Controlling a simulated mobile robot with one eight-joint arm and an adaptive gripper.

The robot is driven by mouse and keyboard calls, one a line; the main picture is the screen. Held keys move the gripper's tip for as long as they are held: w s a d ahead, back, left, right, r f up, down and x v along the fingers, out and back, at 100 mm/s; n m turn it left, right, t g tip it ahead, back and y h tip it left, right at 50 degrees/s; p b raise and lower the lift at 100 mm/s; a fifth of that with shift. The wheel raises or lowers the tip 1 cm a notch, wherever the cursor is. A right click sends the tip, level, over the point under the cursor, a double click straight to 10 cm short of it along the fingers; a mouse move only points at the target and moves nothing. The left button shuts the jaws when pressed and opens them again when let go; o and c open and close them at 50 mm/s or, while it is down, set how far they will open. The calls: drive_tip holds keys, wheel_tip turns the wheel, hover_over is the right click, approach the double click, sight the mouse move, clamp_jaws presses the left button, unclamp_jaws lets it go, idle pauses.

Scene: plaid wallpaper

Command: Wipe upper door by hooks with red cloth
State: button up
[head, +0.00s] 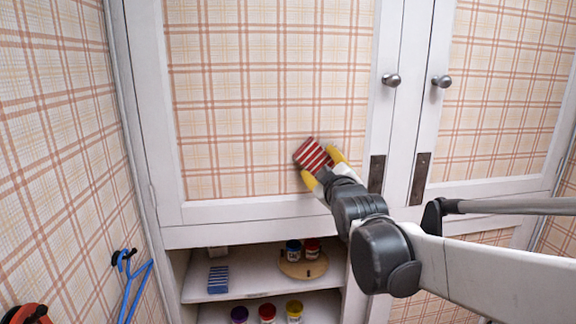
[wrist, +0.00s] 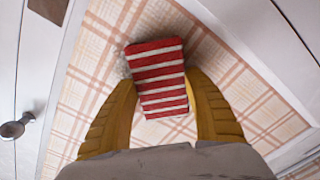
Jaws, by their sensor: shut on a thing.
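The red cloth (head: 311,155) has white stripes and is held between the yellow fingers of my gripper (head: 322,166). In the wrist view the cloth (wrist: 158,80) sits between the two fingertips of my gripper (wrist: 163,95). The upper door (head: 268,95) is a white-framed panel with plaid paper, and it is shut. The cloth is in front of its lower right part; I cannot tell for sure whether it touches the panel. The hooks (head: 123,258) are on the left wall, with a blue thing hanging from one.
A round knob (head: 391,80) and a dark plate (head: 376,173) are on the upper door's right edge. A second door (head: 500,95) stands to the right. Below, an open shelf (head: 245,283) holds a blue striped cloth (head: 218,279), a wooden board (head: 303,268) and several jars.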

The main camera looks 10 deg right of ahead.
sight(320, 154)
drive_tip(key=shift+s, duration=0.1)
drive_tip(key=shift+r, duration=0.15)
drive_tip(key=shift+r+p, duration=1)
drive_tip(key=shift+r, duration=0.3)
drive_tip(key=shift+s+f+p, duration=0.1)
drive_tip(key=shift+s+p, duration=0.7)
drive_tip(key=shift+s, duration=2)
drive_tip(key=s+p, duration=0.1)
drive_tip(key=s, duration=0.2)
